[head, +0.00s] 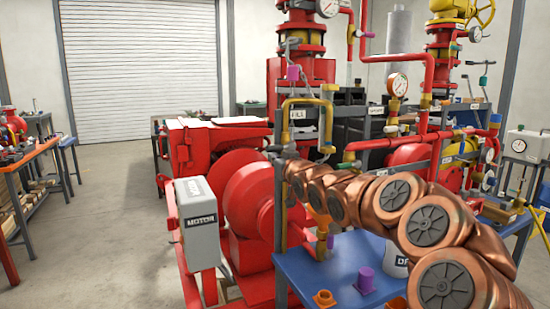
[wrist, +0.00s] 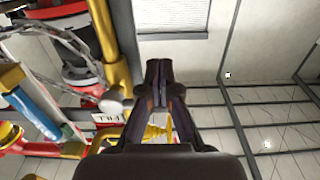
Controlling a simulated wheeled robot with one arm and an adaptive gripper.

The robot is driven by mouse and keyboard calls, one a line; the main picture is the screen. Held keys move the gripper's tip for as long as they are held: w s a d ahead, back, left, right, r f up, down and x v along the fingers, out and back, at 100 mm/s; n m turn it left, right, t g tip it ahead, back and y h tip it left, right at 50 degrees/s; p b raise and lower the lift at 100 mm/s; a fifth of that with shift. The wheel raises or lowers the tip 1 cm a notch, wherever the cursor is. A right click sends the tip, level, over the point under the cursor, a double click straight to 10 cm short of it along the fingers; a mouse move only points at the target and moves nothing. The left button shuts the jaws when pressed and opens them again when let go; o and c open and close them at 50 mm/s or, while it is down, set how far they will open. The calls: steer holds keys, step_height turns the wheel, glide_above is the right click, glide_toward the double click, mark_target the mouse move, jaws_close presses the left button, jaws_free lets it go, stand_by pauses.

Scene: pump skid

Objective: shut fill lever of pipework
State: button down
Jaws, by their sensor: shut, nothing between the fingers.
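The red pipework (head: 307,70) stands in the middle of the head view, with a yellow pipe loop (head: 306,101) around a white tag reading FILL (head: 298,114). In the wrist view the FILL tag (wrist: 107,118) shows left of my gripper. A yellow part (wrist: 157,132) shows just behind my fingers there; I cannot tell whether it is the fill lever. My gripper (wrist: 158,68) is shut and empty, its dark fingertips together beside a thick yellow pipe (wrist: 112,45). In the head view my copper arm reaches in from the lower right; its end is close below the tag, the fingers hard to make out.
A grey MOTOR box (head: 197,222) and red pump housing (head: 252,195) stand at front left. A blue table (head: 300,268) with a purple cylinder (head: 365,280) lies below my arm. Red pipes and a gauge (head: 397,84) crowd the right.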

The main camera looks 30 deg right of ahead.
steer(key=shift+f, duration=0.3)
steer(key=shift+s, duration=0.1)
steer(key=s+b, duration=0.4)
steer(key=s, duration=0.4)
steer(key=shift+s+a, duration=0.4)
stand_by(0.5)
